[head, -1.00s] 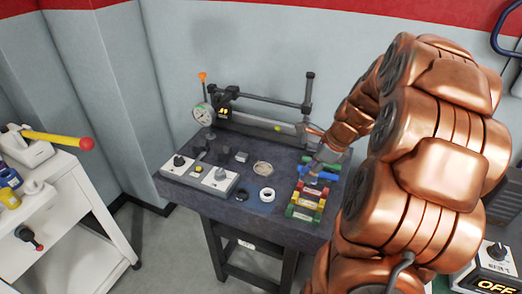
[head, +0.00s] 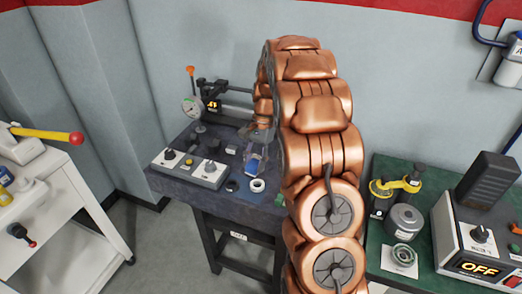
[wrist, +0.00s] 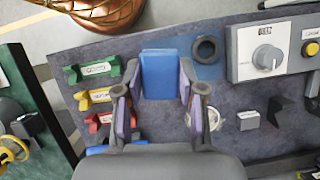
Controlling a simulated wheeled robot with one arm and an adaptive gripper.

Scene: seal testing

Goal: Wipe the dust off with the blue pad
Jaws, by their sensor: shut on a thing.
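My gripper (wrist: 163,88) is shut on the blue pad (wrist: 162,75), a flat blue block held between its two fingertips. In the head view my gripper (head: 257,148) is over the middle of the dark bench (head: 212,205), partly hidden by my copper arm. A pale, whitish round patch (wrist: 216,119), perhaps the dust, lies on the bench just right of the right finger in the wrist view, partly covered by it. I cannot tell whether the pad touches the bench.
Green, yellow and red labelled blocks (wrist: 96,97) stand left of the gripper. A black ring (wrist: 206,49) lies near the pad. A grey control box (wrist: 275,52) is at right. The white ring (head: 257,185) and gauge (head: 192,107) show in the head view.

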